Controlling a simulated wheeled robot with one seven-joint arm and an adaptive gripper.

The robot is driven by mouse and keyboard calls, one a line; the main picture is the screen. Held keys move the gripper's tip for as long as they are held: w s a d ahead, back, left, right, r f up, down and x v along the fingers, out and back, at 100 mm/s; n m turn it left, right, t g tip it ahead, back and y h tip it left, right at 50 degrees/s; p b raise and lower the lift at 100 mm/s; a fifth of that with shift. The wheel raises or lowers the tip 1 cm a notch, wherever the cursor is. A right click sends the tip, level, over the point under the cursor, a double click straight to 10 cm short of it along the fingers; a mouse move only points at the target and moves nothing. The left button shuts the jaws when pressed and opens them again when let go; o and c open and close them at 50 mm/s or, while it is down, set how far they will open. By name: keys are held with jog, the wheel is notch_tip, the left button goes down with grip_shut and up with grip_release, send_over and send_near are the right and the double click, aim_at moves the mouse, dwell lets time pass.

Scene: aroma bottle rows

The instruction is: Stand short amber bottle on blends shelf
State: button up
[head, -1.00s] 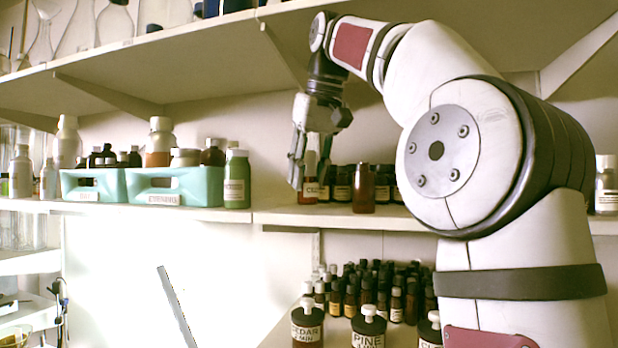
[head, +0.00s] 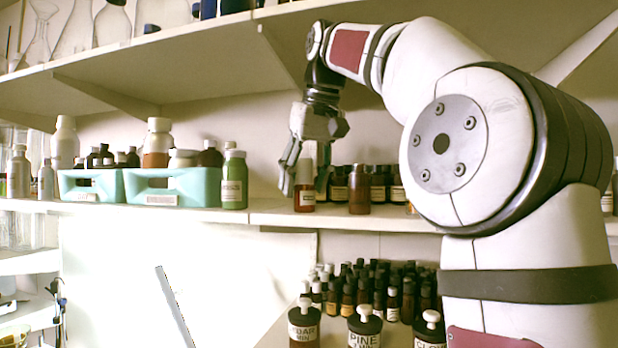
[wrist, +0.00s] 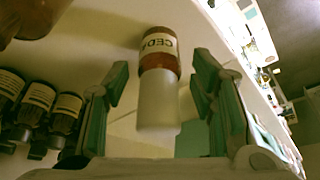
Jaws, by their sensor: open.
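A short amber bottle (head: 304,195) with a pale cap stands upright on the middle shelf (head: 270,212), near its front edge. In the wrist view the bottle (wrist: 160,60) shows a label reading "CEDA", partly cut off, with its frosted cap toward me. My gripper (head: 303,180) is at the bottle, with its fingers around the cap area. In the wrist view my gripper (wrist: 158,95) is open, one finger on each side of the bottle, with gaps visible on both sides. I cannot read any shelf name.
A dark amber bottle (head: 359,190) stands just right, with several labelled bottles (head: 378,185) behind. Left are a green bottle (head: 234,180) and teal bins (head: 172,187). Many small bottles (head: 375,285) crowd the lower shelf. An upper shelf (head: 200,45) hangs above.

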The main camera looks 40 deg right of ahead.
aim_at(308, 166)
jog(key=shift+r, duration=0.15)
jog(key=shift+v, duration=2.45)
jog(key=s+a+b, duration=0.1)
jog(key=s+b, duration=0.1)
jog(key=s, duration=1)
jog(key=shift+a, duration=0.25)
jog(key=shift+w, duration=0.1)
